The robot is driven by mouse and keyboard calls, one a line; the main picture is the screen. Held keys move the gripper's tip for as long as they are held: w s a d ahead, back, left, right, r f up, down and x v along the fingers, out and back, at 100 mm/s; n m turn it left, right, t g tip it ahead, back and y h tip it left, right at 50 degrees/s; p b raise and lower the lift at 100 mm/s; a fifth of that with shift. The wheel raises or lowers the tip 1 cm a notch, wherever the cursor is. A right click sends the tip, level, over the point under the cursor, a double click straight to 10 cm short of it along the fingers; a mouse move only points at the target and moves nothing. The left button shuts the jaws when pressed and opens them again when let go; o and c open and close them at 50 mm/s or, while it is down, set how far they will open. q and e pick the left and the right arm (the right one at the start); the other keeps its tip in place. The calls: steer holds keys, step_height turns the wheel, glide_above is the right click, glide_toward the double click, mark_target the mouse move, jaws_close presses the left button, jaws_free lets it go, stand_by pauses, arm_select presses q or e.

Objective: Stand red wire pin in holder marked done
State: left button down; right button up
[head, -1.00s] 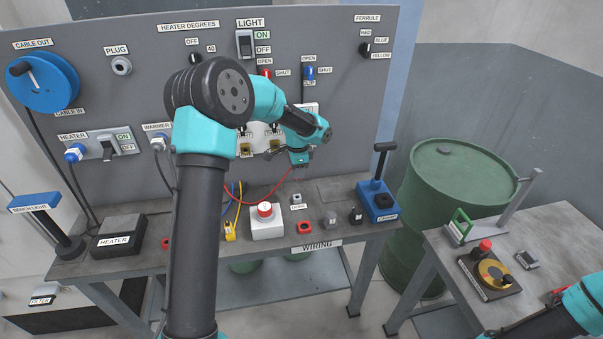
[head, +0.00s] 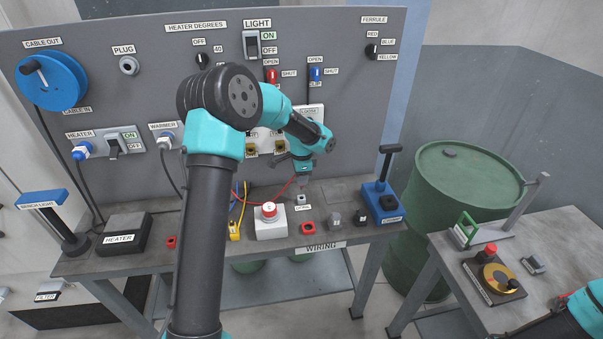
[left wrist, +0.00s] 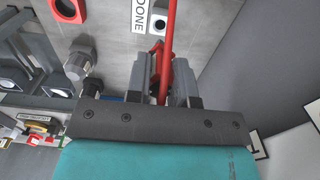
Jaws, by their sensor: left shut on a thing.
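My left gripper (head: 303,181) is low over the wiring bench, just above the small white holder marked done (head: 301,199). In the left wrist view its fingers (left wrist: 160,76) are shut on the end of the red wire (left wrist: 170,28). The wire (head: 281,190) curves away to the left in the head view. The pin at its end is mostly hidden between the fingers. The holder also shows in the left wrist view (left wrist: 160,22), its round dark hole just beyond the fingertips, beside the DONE label. I cannot tell whether pin and holder touch.
A white box with a red button (head: 269,218) and a red holder (head: 308,228) stand close by. A grey part (head: 334,218) and a blue crimping tool (head: 382,199) are to the right. Yellow and blue wires (head: 236,222) lie left. The panel rises behind.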

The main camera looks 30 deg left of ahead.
mark_target(301, 189)
arm_select(q)
steer(key=shift+f, duration=1.45)
steer(key=shift+f, duration=1.55)
stand_by(0.6)
steer(key=c, duration=0.9)
jaws_free()
step_height(301, 189, up, 18)
steer(key=shift+f, duration=0.25)
stand_by(0.7)
